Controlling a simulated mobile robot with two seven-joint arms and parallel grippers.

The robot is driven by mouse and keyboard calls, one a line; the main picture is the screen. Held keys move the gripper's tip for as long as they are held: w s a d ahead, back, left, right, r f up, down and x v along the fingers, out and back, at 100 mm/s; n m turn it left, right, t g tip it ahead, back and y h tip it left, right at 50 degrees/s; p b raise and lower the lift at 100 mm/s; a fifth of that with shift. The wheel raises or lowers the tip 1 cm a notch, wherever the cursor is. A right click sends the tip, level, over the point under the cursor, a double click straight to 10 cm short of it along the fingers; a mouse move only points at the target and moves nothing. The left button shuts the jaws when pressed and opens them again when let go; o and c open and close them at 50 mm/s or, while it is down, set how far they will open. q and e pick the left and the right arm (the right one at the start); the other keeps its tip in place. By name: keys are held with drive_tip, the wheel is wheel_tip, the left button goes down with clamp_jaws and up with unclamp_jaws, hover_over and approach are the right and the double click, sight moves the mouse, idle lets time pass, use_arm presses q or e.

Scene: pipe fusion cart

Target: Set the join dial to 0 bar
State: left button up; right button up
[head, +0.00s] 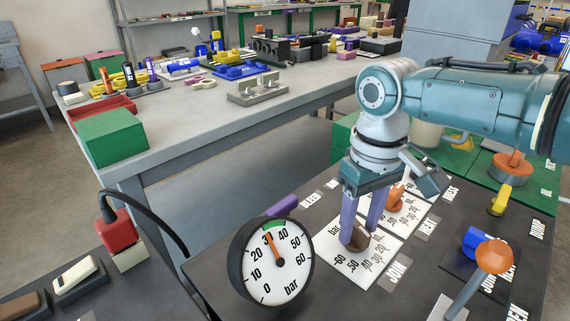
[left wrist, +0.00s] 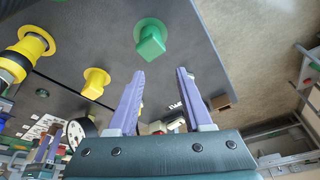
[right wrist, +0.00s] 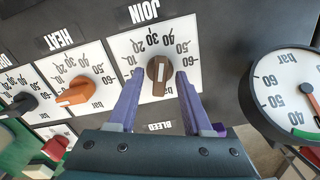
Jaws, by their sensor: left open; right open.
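The join dial is a brown knob (right wrist: 159,72) on a white scale plate (right wrist: 120,48) beside the label JOIN in the right wrist view. In the head view the knob (head: 357,241) is partly hidden by my right gripper (head: 361,234). My right gripper (right wrist: 158,80) is open, its purple fingers on either side of the knob; I cannot tell whether they touch it. The knob's exact setting is unclear. The round bar gauge (head: 278,262) has its orange needle near 30. My left gripper (left wrist: 158,72) is open and empty, seen only in the left wrist view.
An orange knob (right wrist: 76,92) on the HEAT plate sits beside the join plate. An orange-topped lever (head: 492,257) and a blue handle (head: 476,243) stand at the right. A green knob (left wrist: 150,40) and a yellow knob (left wrist: 95,82) are near my left gripper.

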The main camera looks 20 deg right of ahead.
use_arm(q)
drive_tip(key=shift+a, duration=0.1)
use_arm(e)
clamp_jaws()
